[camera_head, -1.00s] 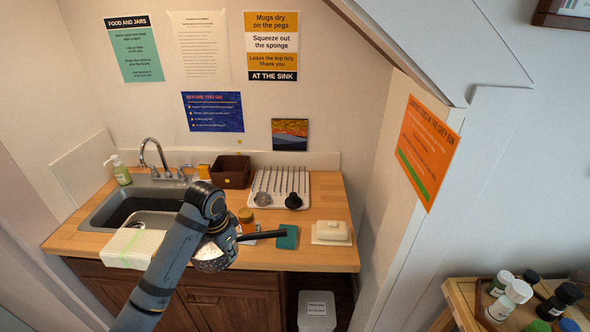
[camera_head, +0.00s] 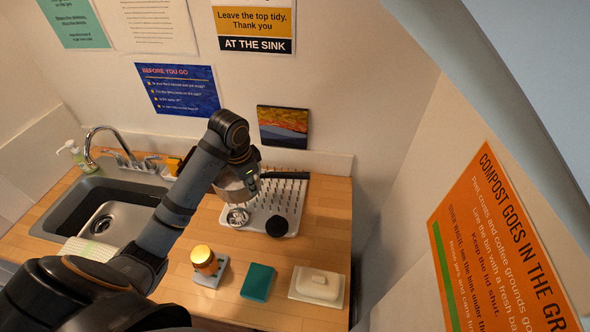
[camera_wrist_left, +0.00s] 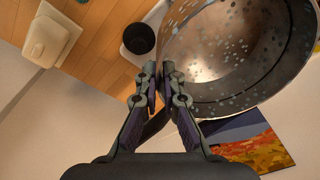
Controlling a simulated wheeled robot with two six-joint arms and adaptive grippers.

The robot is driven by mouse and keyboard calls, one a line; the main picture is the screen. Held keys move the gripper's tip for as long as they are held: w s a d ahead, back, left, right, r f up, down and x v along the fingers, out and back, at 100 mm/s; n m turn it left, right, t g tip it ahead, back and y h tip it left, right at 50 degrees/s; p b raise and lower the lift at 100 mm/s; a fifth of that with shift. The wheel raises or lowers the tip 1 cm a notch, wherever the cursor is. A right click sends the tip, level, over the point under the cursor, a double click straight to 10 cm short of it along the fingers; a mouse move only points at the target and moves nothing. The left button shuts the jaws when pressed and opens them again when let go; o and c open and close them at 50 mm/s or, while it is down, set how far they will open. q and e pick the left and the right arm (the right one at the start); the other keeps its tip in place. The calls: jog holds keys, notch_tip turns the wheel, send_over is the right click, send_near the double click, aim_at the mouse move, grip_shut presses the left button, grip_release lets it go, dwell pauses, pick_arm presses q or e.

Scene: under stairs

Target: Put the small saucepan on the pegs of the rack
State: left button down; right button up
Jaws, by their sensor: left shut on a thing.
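My left gripper (camera_head: 250,178) is shut on the small saucepan (camera_head: 236,190), which hangs in the air over the rack's left part. The pan's dark handle (camera_head: 285,175) points right over the pegs. In the left wrist view the speckled metal saucepan (camera_wrist_left: 225,50) fills the upper right, its inside showing, and the fingertips (camera_wrist_left: 162,82) close at its side. The white rack (camera_head: 296,212) with upright pegs stands at the back of the counter, partly hidden by my arm and the pan. My right gripper is not in view.
A clear glass (camera_head: 238,217) and a black cup (camera_head: 276,226) are at the rack's front. The sink (camera_head: 95,212) is at left. A wall is behind.

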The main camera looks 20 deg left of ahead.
pick_arm(q)
jog(key=s, duration=0.2)
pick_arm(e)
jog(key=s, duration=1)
pick_arm(q)
jog(key=b, duration=1.1)
send_over(287, 203)
notch_tip(287, 203, down, 9)
jog(key=shift+s+r, duration=0.1)
jog(key=shift+s, duration=0.05)
jog(key=f, duration=0.3)
jog(key=shift+w+d+p, duration=0.1)
jog(key=shift+w+p, duration=0.2)
jog(key=shift+p, duration=0.1)
jog(key=shift+f, duration=0.1)
jog(key=shift+s, duration=0.1)
jog(key=c, duration=1.8)
grip_release()
jog(key=shift+f, duration=0.1)
jog(key=o, duration=0.3)
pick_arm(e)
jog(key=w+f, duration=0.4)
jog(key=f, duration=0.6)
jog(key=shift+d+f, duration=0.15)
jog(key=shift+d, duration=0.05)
